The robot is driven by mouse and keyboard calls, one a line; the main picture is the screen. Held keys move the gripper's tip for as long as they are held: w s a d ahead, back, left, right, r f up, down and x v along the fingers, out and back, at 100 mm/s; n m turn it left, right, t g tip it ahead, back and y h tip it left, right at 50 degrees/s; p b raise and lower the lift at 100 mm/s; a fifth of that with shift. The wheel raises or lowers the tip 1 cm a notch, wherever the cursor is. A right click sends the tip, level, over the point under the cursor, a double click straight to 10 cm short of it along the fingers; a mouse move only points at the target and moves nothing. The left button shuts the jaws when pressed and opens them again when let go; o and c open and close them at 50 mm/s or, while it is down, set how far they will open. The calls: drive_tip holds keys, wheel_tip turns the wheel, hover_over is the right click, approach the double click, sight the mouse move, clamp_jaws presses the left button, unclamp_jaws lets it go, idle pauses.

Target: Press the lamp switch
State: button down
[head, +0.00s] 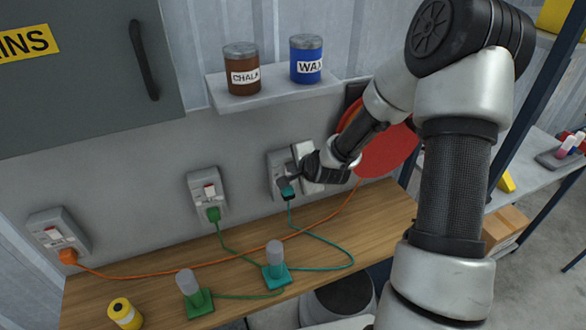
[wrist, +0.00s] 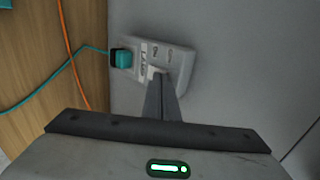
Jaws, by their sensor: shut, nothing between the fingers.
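My gripper (head: 288,181) is at the rightmost wall socket (head: 276,160), its fingers shut with nothing between them. In the wrist view the fingertips (wrist: 158,78) reach the face of this socket (wrist: 180,58), over its white switch area; I cannot tell whether they touch or press it. The switch is mostly hidden by the fingers. A teal plug (wrist: 121,58) sits in this socket, and its teal cord runs to a small lamp with a teal base (head: 275,272). A second lamp with a green base (head: 195,300) stands left of it. Both lamps' tops look grey.
A middle socket (head: 207,190) holds a green plug, and a left socket (head: 58,230) an orange plug. Cords cross the wooden bench (head: 140,285). A yellow pot (head: 124,313) stands front left. A shelf (head: 280,96) with two tins is above; a red disc (head: 385,150) is behind my arm.

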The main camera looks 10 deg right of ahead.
drive_tip(key=shift+w+a+r, duration=0.1)
drive_tip(key=shift+w, duration=0.15)
drive_tip(key=shift+r+p, duration=0.55)
drive_tip(key=shift+r, duration=0.3)
